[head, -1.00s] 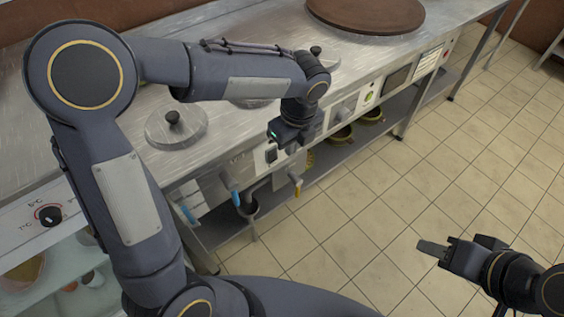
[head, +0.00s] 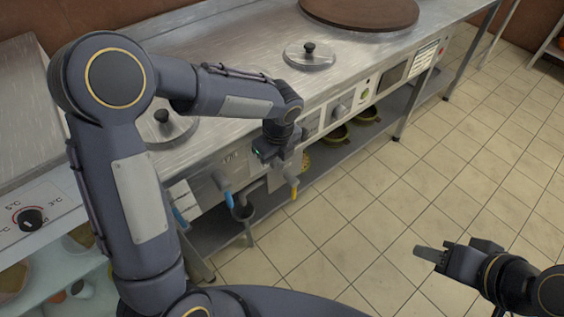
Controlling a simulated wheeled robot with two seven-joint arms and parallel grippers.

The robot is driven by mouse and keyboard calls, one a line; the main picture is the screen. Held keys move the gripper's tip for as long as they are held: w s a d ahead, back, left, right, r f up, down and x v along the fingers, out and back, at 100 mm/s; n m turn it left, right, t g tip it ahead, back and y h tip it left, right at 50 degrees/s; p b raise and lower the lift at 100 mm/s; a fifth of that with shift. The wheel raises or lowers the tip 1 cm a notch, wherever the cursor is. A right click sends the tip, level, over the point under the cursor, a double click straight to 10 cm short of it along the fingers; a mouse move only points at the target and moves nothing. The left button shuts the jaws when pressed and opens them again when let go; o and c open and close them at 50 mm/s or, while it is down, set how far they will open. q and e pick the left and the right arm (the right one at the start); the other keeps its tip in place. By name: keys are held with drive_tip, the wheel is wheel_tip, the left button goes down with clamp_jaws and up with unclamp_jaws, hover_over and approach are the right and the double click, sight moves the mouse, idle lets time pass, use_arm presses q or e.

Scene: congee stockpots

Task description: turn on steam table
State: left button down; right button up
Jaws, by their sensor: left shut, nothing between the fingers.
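The steam table (head: 225,55) is a long steel counter running from the left to the back right, with round knobbed lids (head: 309,56) on top.
A blue-handled tap (head: 222,182) and a yellow-handled tap (head: 294,187) stick out below the panel. A lower shelf (head: 335,155) holds yellowish pots (head: 340,132). A large brown round lid (head: 360,12) lies at the back. A dial unit (head: 31,219) stands at the left. The tiled floor (head: 400,190) is clear.

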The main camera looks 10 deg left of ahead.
use_arm(q)
drive_tip(key=shift+w+a, duration=0.3)
drive_tip(key=shift+a, duration=0.05)
drive_tip(key=shift+w+a+f+p, duration=0.15)
drive_tip(key=shift+a+f+p, duration=0.1)
drive_tip(key=shift+p, duration=0.2)
drive_tip(key=shift+r, duration=0.1)
drive_tip(key=shift+r+p, duration=0.8)
drive_tip(key=shift+p, duration=0.05)
